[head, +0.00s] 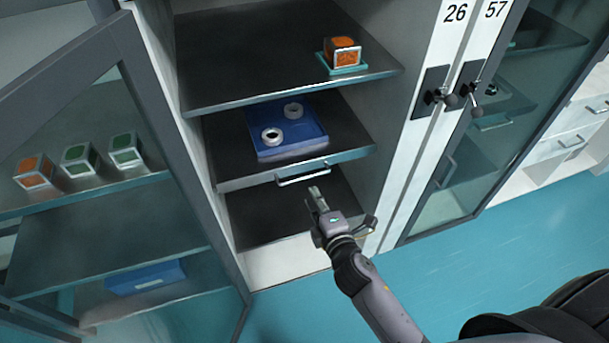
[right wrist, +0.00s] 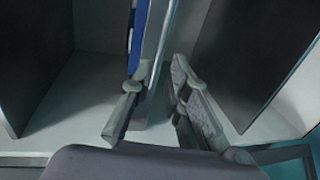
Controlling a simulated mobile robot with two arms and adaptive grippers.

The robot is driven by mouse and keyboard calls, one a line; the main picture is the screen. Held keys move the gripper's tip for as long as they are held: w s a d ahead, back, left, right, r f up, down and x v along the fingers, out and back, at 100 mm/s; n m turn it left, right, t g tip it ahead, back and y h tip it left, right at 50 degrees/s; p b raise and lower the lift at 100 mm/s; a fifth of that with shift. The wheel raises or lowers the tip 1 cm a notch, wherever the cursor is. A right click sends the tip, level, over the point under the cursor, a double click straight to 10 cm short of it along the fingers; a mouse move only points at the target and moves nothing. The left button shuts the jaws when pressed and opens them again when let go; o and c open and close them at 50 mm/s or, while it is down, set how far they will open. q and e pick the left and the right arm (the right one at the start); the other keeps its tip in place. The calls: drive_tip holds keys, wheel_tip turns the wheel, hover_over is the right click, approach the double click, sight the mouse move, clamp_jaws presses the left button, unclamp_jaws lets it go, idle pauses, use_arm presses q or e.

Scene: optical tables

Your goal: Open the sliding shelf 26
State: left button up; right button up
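The cabinet beside the label 26 (head: 456,13) stands open. Its middle shelf (head: 232,165) is dark, with a light front edge and a metal bar handle (head: 303,174) on that edge. My right gripper (head: 316,193) is just below and to the right of the handle. In the right wrist view its two fingers (right wrist: 155,115) are apart, with the shelf's pale front edge (right wrist: 156,45) running up between them. I cannot tell whether they touch the handle. My left gripper is out of view.
The upper shelf (head: 230,85) holds an orange-sided cube (head: 343,52) on a teal base. A framed glass door (head: 160,110) stands open at the left; several cubes show behind it. Door latches (head: 435,95) are at the right. Teal floor (head: 500,235) lies clear at the right.

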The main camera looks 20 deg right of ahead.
sight(304, 178)
drive_tip(key=x, duration=0.9)
drive_tip(key=shift+c, duration=0.3)
clamp_jaws()
